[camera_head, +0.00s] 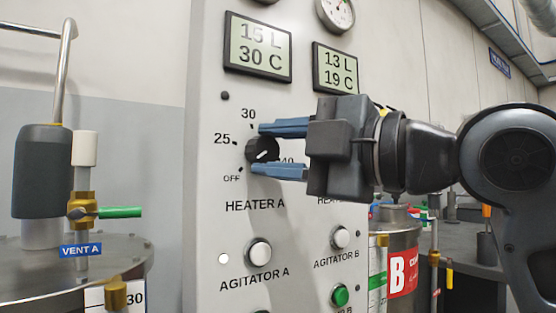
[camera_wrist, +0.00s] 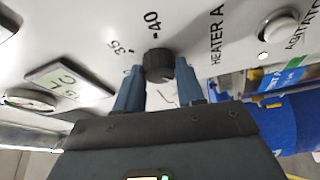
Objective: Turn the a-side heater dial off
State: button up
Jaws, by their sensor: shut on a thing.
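The heater A dial (camera_head: 262,149) is a black round knob on the grey panel, above the words HEATER A. Marks 25, 30, 40 and OFF stand around it. A short white line shows on its face; I cannot tell surely which mark it points to. My gripper (camera_head: 259,150) reaches in from the right, its blue fingers above and below the dial, shut on it. In the wrist view the dial (camera_wrist: 158,64) sits between the fingertips (camera_wrist: 158,75), near the marks 35 and 40.
Above the dial are two displays, the left one (camera_head: 258,46) reading 15 L, 30 C. Below it is the white agitator A button (camera_head: 258,252); agitator B's button (camera_head: 341,238) is to its right. The heater B label is partly hidden by my gripper. A vent A valve (camera_head: 82,210) stands left.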

jog(key=shift+n+g+h, duration=0.3)
jog(key=shift+n+g, duration=0.1)
jog(key=shift+n, duration=0.5)
jog(key=o, duration=1)
jog(key=shift+v, duration=3.85)
